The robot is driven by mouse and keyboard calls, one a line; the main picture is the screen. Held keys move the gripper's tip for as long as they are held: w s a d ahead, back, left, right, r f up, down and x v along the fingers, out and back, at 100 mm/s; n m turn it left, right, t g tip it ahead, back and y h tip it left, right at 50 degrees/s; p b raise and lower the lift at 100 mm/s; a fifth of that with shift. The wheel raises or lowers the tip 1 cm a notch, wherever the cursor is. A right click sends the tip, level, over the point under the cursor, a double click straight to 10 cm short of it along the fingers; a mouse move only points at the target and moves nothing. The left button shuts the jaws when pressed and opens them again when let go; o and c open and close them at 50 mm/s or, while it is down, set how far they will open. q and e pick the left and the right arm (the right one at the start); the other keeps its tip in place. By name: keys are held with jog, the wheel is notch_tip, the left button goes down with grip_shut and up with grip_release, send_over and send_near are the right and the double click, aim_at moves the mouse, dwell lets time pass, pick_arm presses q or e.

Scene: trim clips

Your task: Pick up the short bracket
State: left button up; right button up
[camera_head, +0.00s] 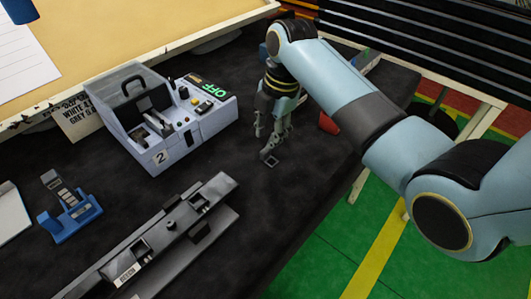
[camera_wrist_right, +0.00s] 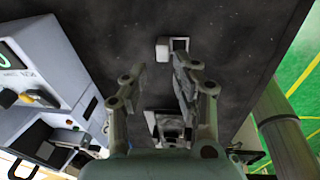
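A small grey bracket (camera_head: 269,159) with a dark square opening lies on the dark mat just below my right gripper (camera_head: 272,132). It looks like the short bracket. In the right wrist view, a small pale-and-grey piece (camera_wrist_right: 163,50), seemingly this bracket, lies just beyond the fingertips. My right gripper (camera_wrist_right: 158,68) points down there with its two fingers apart and nothing clearly gripped. A pale grey shape (camera_wrist_right: 168,128) shows between the finger bases; I cannot tell whether it is part of the gripper. My left gripper is not in view.
A grey machine box marked 2 (camera_head: 170,158) with an OFF display stands left of the right gripper. A long grey fixture (camera_head: 165,235) lies in front. A blue stand (camera_head: 72,222) is at the left. A red object (camera_head: 328,123) is right of the gripper. Mat around the bracket is clear.

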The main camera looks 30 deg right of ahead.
aim_at(264, 155)
jog(key=f, duration=0.5)
jog(key=shift+w+a, duration=0.15)
jog(key=shift+a, duration=0.05)
grip_shut()
jog(key=shift+r, duration=0.15)
